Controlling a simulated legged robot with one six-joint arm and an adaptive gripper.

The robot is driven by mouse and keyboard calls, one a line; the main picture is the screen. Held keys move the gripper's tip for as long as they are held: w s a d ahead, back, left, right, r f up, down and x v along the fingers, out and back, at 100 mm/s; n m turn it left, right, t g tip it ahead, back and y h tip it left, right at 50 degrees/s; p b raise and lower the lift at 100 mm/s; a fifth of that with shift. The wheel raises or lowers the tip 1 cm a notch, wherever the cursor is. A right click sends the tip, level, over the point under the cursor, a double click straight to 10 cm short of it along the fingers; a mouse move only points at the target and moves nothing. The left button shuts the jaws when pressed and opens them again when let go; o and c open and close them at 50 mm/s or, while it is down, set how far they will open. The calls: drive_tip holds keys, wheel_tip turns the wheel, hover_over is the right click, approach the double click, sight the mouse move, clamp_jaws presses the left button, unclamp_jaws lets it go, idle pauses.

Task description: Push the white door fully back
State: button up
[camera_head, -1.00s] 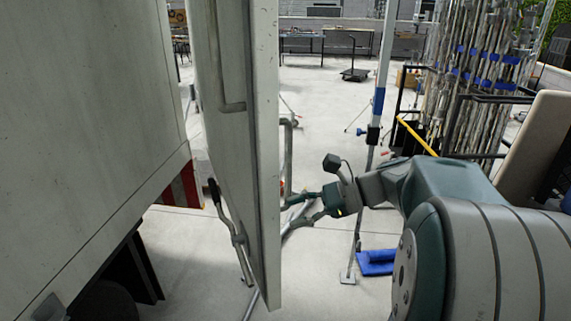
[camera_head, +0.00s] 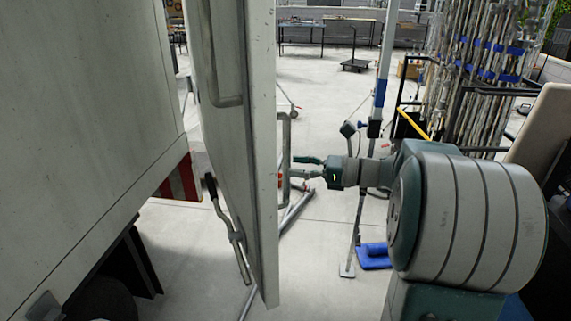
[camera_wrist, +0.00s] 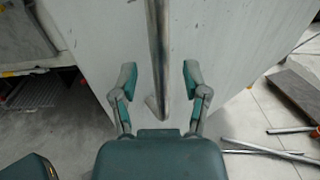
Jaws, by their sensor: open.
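The white door (camera_head: 262,160) stands swung out from the truck body (camera_head: 80,100), seen nearly edge-on in the head view. A metal handle bar (camera_head: 285,160) is on its right-hand face. A lever handle (camera_head: 228,225) is on its left face. My gripper (camera_head: 296,167) is at the right of the door, its fingers pointing left at the handle bar. In the wrist view my gripper (camera_wrist: 158,85) is open, its fingers on either side of the vertical handle bar (camera_wrist: 158,50), with the white door (camera_wrist: 215,40) behind it. Whether the fingers touch the bar, I cannot tell.
A rack of metal poles (camera_head: 490,60) and a tan panel (camera_head: 545,130) stand at the right. Loose pipes lie on the floor near the door. Open floor lies beyond.

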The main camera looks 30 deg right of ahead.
drive_tip(key=shift+x, duration=1.4)
clamp_jaws()
